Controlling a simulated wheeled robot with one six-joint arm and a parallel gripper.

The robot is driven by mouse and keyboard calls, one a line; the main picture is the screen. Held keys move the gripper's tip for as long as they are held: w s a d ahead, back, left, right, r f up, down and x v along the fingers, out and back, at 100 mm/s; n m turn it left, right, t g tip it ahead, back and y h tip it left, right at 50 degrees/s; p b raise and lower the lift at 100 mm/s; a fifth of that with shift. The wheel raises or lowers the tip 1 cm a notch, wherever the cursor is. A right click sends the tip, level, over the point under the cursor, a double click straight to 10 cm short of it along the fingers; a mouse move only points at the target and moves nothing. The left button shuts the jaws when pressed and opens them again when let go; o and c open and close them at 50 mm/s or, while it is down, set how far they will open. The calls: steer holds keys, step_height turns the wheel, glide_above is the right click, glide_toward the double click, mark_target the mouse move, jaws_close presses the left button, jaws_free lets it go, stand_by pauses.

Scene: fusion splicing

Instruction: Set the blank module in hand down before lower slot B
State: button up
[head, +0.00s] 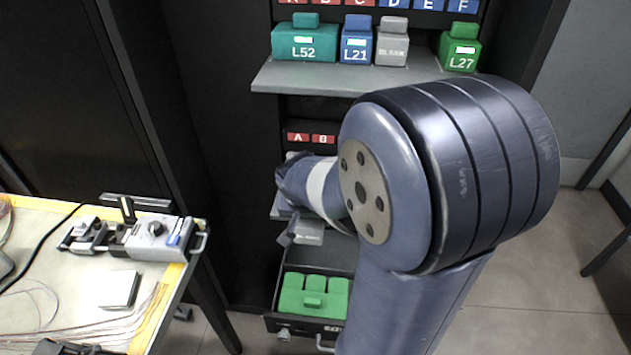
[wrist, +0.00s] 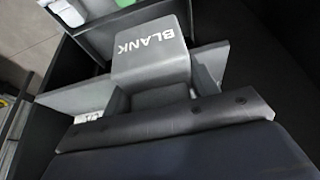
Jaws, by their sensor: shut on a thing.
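A grey blank module (wrist: 150,52) lettered BLANK fills the middle of the wrist view. My gripper (wrist: 160,97) is shut on its narrower end. In the head view the blank module (head: 309,234) shows below the lower shelf's front, partly behind my arm. My gripper (head: 289,231) is beside it, and its fingers are mostly hidden. The lower slot labels A and B (head: 322,139) are red, above and behind my wrist. My arm covers the labels to their right and most of the lower shelf (head: 277,211). Whether the module touches the shelf cannot be told.
The upper shelf (head: 290,80) holds teal L52 (head: 304,45), blue L21 (head: 356,48), another grey blank (head: 392,48) and green L27 (head: 460,52). An open drawer (head: 288,325) below holds green modules (head: 314,300). A workbench (head: 70,260) with a splicing device (head: 155,236) stands left.

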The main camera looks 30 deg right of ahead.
steer(key=w+d, duration=0.2)
steer(key=w, duration=0.2)
steer(key=w+d+p, duration=0.1)
steer(key=w+d, duration=0.2)
steer(key=w, duration=0.1)
steer(key=w+d, duration=0.3)
steer(key=shift+w, duration=0.4)
steer(key=shift+f, duration=1.7)
steer(key=shift+f, duration=0.2)
steer(key=o, duration=1)
steer(key=shift+o, duration=0.2)
